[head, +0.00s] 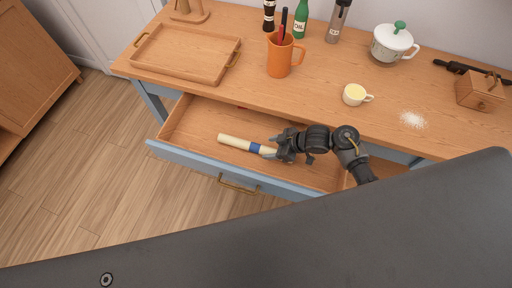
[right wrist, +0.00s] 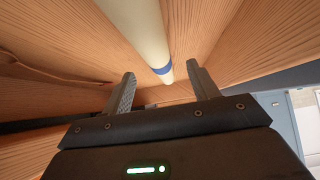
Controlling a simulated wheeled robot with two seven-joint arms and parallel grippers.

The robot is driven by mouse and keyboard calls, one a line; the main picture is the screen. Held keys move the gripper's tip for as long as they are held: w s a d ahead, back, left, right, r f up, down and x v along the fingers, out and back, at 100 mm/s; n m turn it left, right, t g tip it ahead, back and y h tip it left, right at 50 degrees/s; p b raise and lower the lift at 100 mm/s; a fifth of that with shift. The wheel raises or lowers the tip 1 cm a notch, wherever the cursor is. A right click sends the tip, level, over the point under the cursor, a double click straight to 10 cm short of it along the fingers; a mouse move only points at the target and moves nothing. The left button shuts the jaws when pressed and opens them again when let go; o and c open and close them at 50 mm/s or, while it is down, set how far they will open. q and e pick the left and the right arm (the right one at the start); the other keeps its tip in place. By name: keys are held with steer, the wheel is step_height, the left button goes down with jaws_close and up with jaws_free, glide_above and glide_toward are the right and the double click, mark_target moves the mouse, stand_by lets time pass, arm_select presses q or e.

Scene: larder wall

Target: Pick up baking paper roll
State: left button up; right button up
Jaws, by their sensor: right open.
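The baking paper roll (head: 235,142) is a pale cream tube with a blue band, lying in the open drawer (head: 185,124). My right gripper (head: 275,150) is at the roll's right end, near the blue band. In the right wrist view the roll (right wrist: 140,30) runs away from the camera, and its banded part shows between the two spread fingers of the gripper (right wrist: 164,90). The fingers are open with a gap visible on each side. The head view does not show clearly how far they are above the drawer floor. My left gripper is not in view.
The drawer's blue front (head: 210,168) and wooden walls surround the roll. A white powder patch (head: 413,119) lies right.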

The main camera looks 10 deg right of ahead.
mark_target(260, 147)
steer(key=shift+w+a+f, duration=0.25)
steer(key=shift+a+f, duration=0.15)
steer(key=shift+w+a, duration=0.15)
steer(key=shift+a, duration=0.05)
steer(key=x, duration=0.3)
steer(key=shift+w+a+f, duration=0.1)
steer(key=shift+w+a, duration=0.25)
steer(key=shift+w+a+f, duration=0.2)
steer(key=shift+a+f, duration=0.1)
steer(key=shift+f, duration=0.1)
steer(key=shift+d, duration=0.1)
steer(key=shift+c, duration=0.8)
steer(key=c, duration=1)
steer(key=shift+r, duration=0.15)
